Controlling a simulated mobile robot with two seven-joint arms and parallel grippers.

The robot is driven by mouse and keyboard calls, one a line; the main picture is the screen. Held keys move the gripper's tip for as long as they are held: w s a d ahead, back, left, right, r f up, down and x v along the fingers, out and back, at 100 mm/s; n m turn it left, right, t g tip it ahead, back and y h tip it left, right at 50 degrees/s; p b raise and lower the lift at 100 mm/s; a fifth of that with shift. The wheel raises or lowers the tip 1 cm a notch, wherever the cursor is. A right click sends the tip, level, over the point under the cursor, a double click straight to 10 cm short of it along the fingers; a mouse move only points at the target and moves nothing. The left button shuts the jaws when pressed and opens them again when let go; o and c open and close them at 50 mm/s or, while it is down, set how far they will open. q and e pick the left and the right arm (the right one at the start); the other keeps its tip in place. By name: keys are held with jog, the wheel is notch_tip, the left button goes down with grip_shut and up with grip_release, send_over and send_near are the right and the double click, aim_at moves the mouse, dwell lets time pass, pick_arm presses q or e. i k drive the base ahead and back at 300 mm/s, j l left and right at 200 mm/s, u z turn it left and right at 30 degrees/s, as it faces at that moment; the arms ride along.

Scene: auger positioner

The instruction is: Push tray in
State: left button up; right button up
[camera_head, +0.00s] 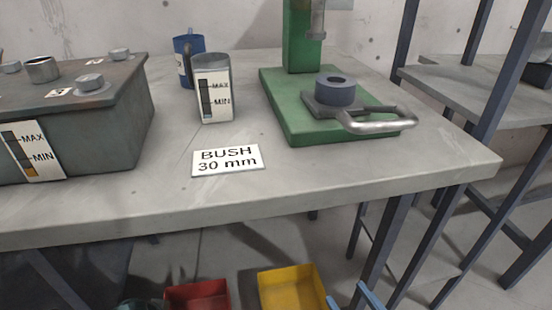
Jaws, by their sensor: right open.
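The tray (318,106) is a dark plate on the green press base (285,118), at the right of the table. Its looped metal handle (378,126) sticks out to the right, past the base's edge. A dark grey ring-shaped bush (336,90) sits on the tray, hiding part of it. My right gripper (353,299) is at the bottom edge, mostly cut off. Its two light blue fingers are apart and empty, low in the picture and clear of the tray and handle. My left gripper does not show.
A "BUSH 30 mm" card (227,160) lies before the press. A dark tank (125,130) fills the table's left. Red (198,296) and yellow (291,288) bins are below.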

aim_at(329, 99)
jog(key=k+l, duration=1.4)
jog(key=l, duration=0.15)
